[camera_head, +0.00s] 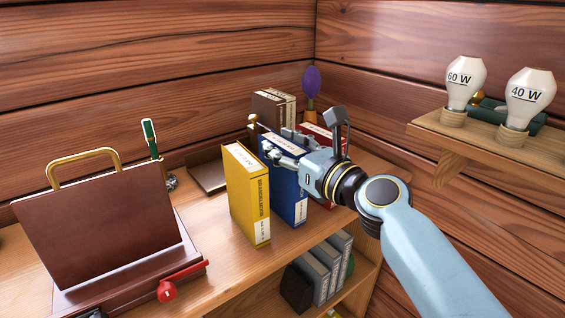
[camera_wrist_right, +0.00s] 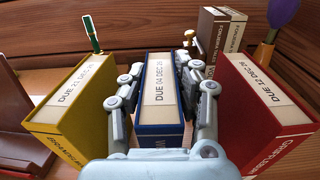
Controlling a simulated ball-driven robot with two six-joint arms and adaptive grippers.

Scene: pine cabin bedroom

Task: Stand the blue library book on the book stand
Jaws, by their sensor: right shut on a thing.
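The blue library book (camera_head: 291,194) stands upright on the wooden desk, between a yellow book (camera_head: 247,196) and a red book (camera_head: 323,133). My right gripper (camera_head: 283,146) is at its top, with a finger on each side. In the right wrist view the gripper (camera_wrist_right: 163,95) is shut on the blue book (camera_wrist_right: 160,101), whose label reads "DUE 04 DEC 26". The brown book stand (camera_head: 101,222) is at the left of the desk, its sloped back bare. The red book's lower part is hidden behind the blue book and my arm. My left gripper is not in view.
The yellow book (camera_wrist_right: 68,112) and red book (camera_wrist_right: 265,112) stand close on both sides. A red-tipped object (camera_head: 168,290) lies at the stand's front ledge. Light bulbs (camera_head: 463,85) stand on a wall shelf at right. Grey binders (camera_head: 325,266) sit below the desktop.

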